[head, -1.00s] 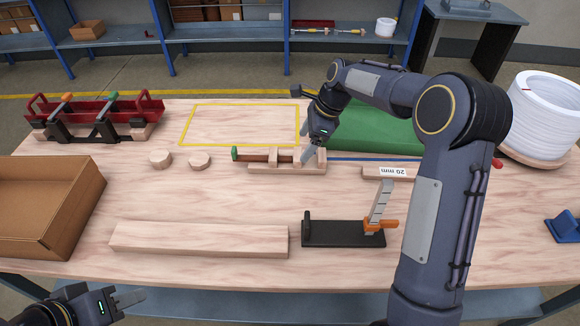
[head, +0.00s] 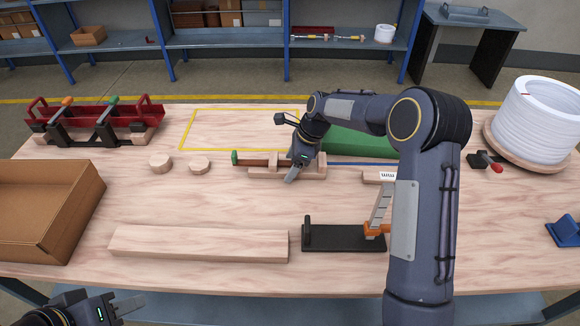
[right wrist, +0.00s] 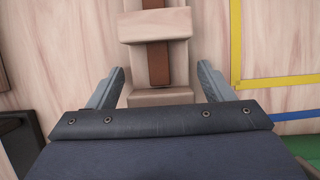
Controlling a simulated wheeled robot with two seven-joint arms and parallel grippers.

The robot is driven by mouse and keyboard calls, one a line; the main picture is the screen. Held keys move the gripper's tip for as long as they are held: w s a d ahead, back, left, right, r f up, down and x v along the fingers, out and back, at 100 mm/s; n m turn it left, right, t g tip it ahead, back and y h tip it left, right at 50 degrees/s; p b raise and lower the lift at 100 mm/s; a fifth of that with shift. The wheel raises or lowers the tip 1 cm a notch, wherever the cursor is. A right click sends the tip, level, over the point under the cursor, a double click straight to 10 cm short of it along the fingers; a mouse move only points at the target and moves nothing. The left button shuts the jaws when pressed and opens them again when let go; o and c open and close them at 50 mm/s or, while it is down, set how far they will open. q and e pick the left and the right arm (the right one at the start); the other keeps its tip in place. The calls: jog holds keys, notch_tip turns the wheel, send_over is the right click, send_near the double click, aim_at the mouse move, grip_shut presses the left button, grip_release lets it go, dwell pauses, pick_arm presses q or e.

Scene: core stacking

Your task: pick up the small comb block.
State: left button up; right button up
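A pale wooden piece with raised cross-blocks (head: 262,172) lies mid-table with a dark brown bar (head: 246,159) set along it. I cannot tell for certain whether it is the small comb block. My right gripper (head: 291,178) is over its right part. In the right wrist view my right gripper (right wrist: 160,76) is open, with one finger on each side of a wooden cross-block (right wrist: 160,97); no clear contact shows. The brown bar (right wrist: 158,64) runs ahead of this block. My left gripper (head: 130,304) is at the lower left, away from the piece; its opening is unclear.
A long plank (head: 200,244) and a black stand (head: 342,238) lie nearer the front. Two small wooden discs (head: 160,164) are to the left, and a cardboard box (head: 78,222) is at the left edge. A green block (head: 358,144) lies behind my right arm. The yellow-taped area (head: 235,130) is empty.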

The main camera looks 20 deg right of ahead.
jog(key=c, duration=0.9)
jog(key=shift+r, duration=0.1)
jog(key=shift+c, duration=0.8)
